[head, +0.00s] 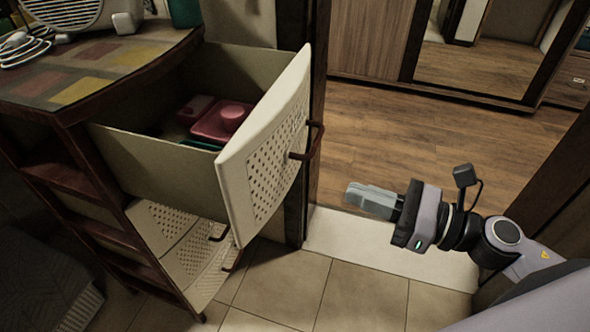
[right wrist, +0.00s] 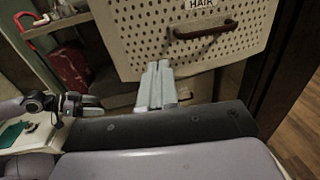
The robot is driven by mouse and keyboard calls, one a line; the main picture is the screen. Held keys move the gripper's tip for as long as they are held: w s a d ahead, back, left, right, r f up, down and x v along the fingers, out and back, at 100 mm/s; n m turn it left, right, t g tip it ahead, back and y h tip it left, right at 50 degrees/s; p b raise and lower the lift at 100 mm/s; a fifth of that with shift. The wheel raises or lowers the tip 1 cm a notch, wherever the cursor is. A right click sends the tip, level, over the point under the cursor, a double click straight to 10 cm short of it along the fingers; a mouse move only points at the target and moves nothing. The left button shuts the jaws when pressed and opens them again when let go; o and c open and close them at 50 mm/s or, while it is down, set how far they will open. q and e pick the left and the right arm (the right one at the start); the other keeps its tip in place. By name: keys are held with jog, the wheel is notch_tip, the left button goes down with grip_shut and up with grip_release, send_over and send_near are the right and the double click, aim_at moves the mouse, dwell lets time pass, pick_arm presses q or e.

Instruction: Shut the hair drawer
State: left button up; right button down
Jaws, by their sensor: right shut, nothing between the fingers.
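The hair drawer (head: 262,155) is pulled far out of the cabinet in the head view. Its front is cream with rows of small holes and a dark curved handle (head: 312,142). In the right wrist view the drawer front (right wrist: 150,45) carries a "HAIR" label above the handle (right wrist: 205,29). Red and pink items (head: 222,121) lie inside the drawer. My right gripper (head: 352,197) is shut and empty, to the right of the drawer front and apart from it in the head view. In the right wrist view its fingers (right wrist: 157,70) point at the lower part of the drawer front. My left gripper is not in the head view.
The wooden cabinet (head: 80,105) has a patterned top with a beige appliance (head: 65,12) and white cable on it. Lower perforated drawers (head: 185,250) sit below the open one. A dark door post stands right behind the drawer front. Tiled floor (head: 365,290) lies clear in front.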

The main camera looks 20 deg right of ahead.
aim_at(279, 167)
jog(key=p+x, duration=0.4)
jog(key=x, duration=0.6)
jog(key=shift+w+a+r, duration=0.1)
jog(key=shift+w+a, duration=0.05)
jog(key=shift+w, duration=0.05)
jog(key=shift+w+a, duration=0.35)
jog(key=shift+a, duration=0.1)
jog(key=shift+w, duration=0.15)
